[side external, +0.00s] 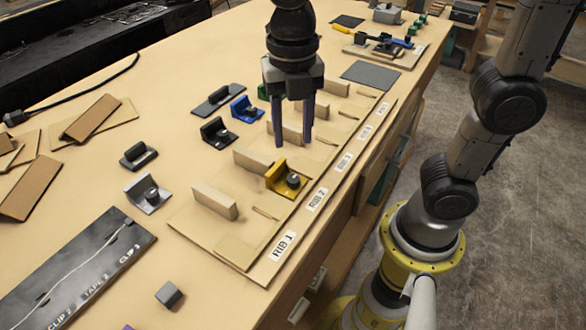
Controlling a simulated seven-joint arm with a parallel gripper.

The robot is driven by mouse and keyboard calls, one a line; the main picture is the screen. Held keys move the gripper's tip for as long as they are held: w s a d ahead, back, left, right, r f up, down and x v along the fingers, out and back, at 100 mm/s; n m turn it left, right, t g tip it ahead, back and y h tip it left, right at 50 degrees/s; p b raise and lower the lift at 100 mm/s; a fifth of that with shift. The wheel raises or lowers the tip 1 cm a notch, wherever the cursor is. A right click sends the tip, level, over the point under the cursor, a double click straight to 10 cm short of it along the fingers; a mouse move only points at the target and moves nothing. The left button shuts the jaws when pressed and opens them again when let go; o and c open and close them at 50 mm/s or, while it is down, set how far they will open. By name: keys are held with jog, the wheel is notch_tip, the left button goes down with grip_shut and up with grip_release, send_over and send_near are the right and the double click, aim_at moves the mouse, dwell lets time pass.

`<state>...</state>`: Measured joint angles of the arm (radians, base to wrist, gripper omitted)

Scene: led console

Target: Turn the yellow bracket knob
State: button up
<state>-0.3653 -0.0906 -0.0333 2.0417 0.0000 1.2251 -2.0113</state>
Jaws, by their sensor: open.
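The yellow bracket (278,176) sits upright on the wooden rib board, near the label RIB 2. Its dark round knob (293,180) is on the side facing the right. My gripper (293,140) points down above the board, behind the yellow bracket in the picture. Its two dark blue fingers are apart with nothing held between them. The fingertips look apart from the bracket and its knob. Their exact height over the board is hard to tell.
The rib board (190,222) carries upright wooden blocks (215,200). Blue (246,109), black (218,133) and silver (147,194) brackets stand left of it. A black panel (75,270) lies front left. A grey block (169,295) lies in front, with bare table around it.

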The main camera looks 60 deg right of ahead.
aim_at(293, 178)
notch_tip(293, 178, down, 10)
jog(key=shift+r, duration=0.25)
grip_shut()
